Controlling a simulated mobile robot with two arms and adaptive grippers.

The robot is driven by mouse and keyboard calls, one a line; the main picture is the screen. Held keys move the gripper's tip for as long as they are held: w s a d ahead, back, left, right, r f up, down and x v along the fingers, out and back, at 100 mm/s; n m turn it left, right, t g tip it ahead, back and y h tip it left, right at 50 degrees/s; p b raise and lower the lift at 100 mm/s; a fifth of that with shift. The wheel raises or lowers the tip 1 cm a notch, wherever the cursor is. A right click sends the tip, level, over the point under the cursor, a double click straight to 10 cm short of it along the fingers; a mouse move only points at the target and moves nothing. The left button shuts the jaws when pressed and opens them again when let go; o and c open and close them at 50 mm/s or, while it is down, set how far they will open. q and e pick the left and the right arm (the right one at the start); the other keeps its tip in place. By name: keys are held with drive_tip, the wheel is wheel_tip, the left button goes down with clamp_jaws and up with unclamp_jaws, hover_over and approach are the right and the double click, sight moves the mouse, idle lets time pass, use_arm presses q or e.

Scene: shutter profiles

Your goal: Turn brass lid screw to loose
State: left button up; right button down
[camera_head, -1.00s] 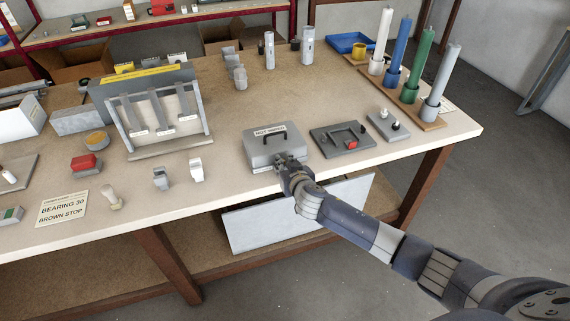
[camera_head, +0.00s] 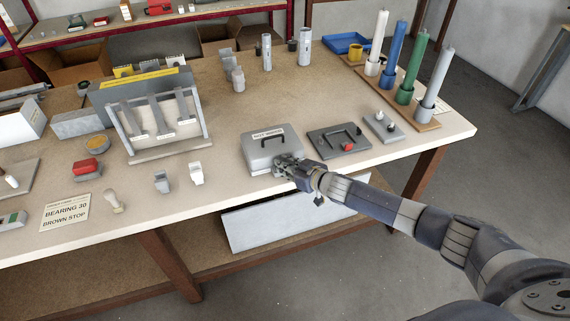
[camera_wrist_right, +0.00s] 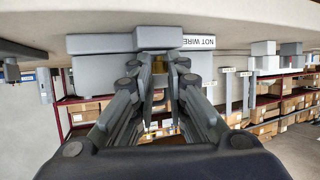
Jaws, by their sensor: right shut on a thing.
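My right gripper (camera_head: 284,165) is at the front face of this box. In the right wrist view the gripper (camera_wrist_right: 160,72) is shut on the small brass lid screw (camera_wrist_right: 158,65) on the box front. The fingers hide most of the screw, and I cannot tell its turn angle. In the right wrist view the box (camera_wrist_right: 100,70) appears upside down, with its label reading "NOT WIRE". My left gripper is not in view.
A dark grey plate with a black handle and red part (camera_head: 340,141) lies right of the box. A small grey block with knobs (camera_head: 383,127) is beyond it. Colored candle-like rods (camera_head: 409,70) stand at the right. Two small grey-white pieces (camera_head: 196,174) stand to the left.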

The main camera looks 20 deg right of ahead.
drive_tip(key=shift+f, duration=0.1)
drive_tip(key=c, duration=1.6)
unclamp_jaws()
